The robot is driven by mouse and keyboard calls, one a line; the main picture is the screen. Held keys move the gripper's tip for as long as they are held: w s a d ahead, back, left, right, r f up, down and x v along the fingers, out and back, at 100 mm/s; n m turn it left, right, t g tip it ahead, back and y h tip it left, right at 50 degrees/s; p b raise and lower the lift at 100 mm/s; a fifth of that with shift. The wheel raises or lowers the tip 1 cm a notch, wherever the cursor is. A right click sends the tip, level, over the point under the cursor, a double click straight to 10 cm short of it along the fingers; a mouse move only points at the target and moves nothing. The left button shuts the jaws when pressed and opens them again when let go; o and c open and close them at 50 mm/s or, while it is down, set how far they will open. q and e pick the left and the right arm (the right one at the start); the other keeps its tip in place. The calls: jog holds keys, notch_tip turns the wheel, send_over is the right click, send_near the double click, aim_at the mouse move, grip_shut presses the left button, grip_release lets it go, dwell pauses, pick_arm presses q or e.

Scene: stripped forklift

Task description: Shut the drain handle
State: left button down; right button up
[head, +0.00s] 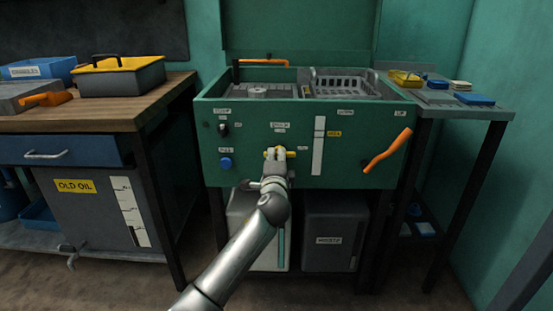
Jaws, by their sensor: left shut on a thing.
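A small yellow handle (291,154), which looks like the drain handle, is on the front of the green parts washer (260,175), below the middle of its panel. Its ends show on both sides of my gripper, lying roughly level. My left gripper (275,153) is shut on this yellow handle, and its fingers hide the handle's middle. The small labels around it are too small to read. My right gripper is not in view.
A larger orange handle (387,151) sticks out at the panel's right. A blue knob (225,162) and a white gauge strip (318,146) flank my gripper. A wooden bench (110,110) stands left and a side table (470,110) right. Grey containers, including one on the right (331,225), stand below.

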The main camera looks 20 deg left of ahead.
pick_arm(q)
jog(key=c, duration=1.4)
grip_release()
jog(key=shift+c, duration=0.2)
jog(key=v, duration=1.2)
